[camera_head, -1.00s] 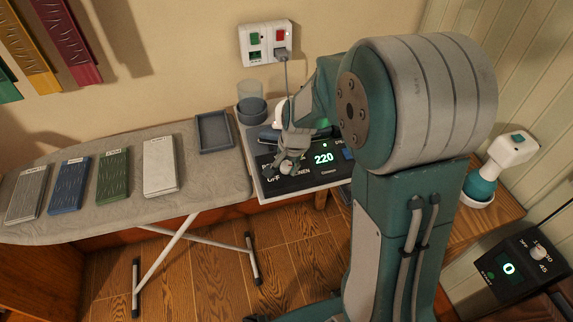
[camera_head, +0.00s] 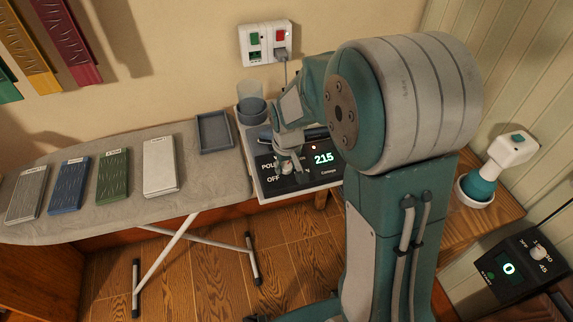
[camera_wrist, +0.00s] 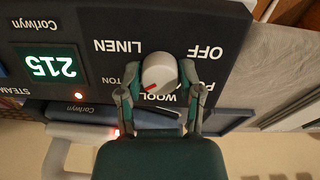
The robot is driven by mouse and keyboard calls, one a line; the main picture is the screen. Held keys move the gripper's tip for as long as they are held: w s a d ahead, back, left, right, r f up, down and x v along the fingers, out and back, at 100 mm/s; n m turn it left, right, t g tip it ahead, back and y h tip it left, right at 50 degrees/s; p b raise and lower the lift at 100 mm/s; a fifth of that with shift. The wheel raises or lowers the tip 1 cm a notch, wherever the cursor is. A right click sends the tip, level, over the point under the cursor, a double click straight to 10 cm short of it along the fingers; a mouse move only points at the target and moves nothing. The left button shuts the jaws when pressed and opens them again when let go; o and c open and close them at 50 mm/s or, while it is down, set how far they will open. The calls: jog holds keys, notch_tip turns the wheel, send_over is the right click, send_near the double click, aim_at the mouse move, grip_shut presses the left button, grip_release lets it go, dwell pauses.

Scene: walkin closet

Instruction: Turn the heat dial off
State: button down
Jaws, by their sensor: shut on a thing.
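The heat dial (camera_wrist: 158,71) is a round, pale grey knob with a red mark on its face. In the wrist view, where the lettering is upside down, the mark points down and left, between the part-hidden COTTON and WOOL labels. The OFF label (camera_wrist: 205,52) lies up and right of the dial. My gripper (camera_wrist: 162,77) is shut on the dial, one finger on each side. In the head view my gripper (camera_head: 286,165) reaches down onto the black control panel (camera_head: 318,178). The panel's display (camera_head: 324,158) reads 215, and a small red light is lit.
An ironing board (camera_head: 215,180) with several coloured slabs and a grey tray (camera_head: 214,132) lies left of the panel. A grey cup (camera_head: 251,103) stands behind it. A wall socket (camera_head: 266,43) is above. A timer box (camera_head: 513,266) and a white-and-teal bottle (camera_head: 484,182) are at right.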

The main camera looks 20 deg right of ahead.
jog(key=n, duration=0.4)
jog(key=shift+w+n+h, duration=0.1)
jog(key=shift+n+h, duration=0.2)
jog(key=n, duration=0.3)
jog(key=shift+r+n+t, duration=0.1)
jog(key=shift+n+t, duration=0.2)
jog(key=n, duration=0.4)
jog(key=shift+a+t+h, duration=0.1)
jog(key=shift+t+h, duration=0.2)
jog(key=shift+h, duration=0.1)
jog(key=n, duration=0.4)
jog(key=n+t, duration=0.1)
jog(key=n, duration=0.3)
jog(key=shift+n, duration=0.3)
jog(key=n, duration=0.3)
jog(key=shift+n+t, duration=0.3)
jog(key=n, duration=0.4)
jog(key=shift+n+y, duration=0.3)
jog(key=shift+y, duration=0.1)
jog(key=shift+n+y, duration=0.3)
jog(key=shift+n, duration=1.5)
